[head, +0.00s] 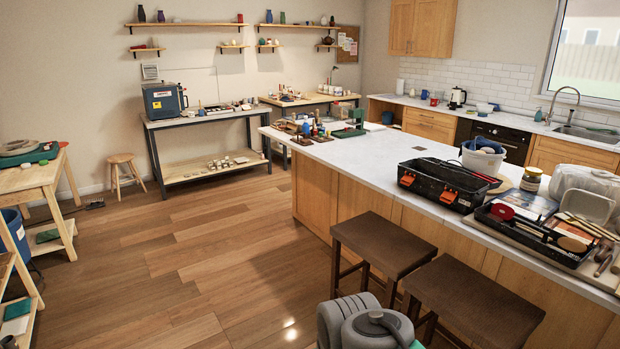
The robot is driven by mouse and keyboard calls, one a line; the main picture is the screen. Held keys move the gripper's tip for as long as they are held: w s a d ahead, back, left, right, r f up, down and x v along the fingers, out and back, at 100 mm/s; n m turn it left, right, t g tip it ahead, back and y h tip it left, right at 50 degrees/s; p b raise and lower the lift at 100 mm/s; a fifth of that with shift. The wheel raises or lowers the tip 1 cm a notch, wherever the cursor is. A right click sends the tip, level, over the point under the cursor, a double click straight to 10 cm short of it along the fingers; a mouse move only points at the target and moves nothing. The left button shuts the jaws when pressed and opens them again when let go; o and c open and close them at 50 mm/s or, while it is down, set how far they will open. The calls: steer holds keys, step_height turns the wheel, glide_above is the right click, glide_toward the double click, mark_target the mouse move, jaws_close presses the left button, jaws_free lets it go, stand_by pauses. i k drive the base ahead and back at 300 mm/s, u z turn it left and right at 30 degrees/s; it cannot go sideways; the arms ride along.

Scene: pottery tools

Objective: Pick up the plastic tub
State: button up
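A white round plastic tub (482,163) stands on the island counter, with a bluish-grey item showing at its top. A pale, open, box-shaped plastic container (588,206) is tilted among the tools at the counter's right end. I cannot tell from this view which of these is the plastic tub of the task. My gripper is not in view; only grey parts of my own arm show at the bottom centre.
A black toolbox (442,182) with orange latches and a black tray of tools (530,233) crowd the island counter (375,158). A small jar (531,179) stands behind them. Two dark stools (384,241) stand at the island's near side. The wooden floor to the left is clear.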

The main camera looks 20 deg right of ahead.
mark_target(598, 208)
steer(key=z, duration=0.75)
steer(key=i, duration=1)
steer(key=z, duration=0.95)
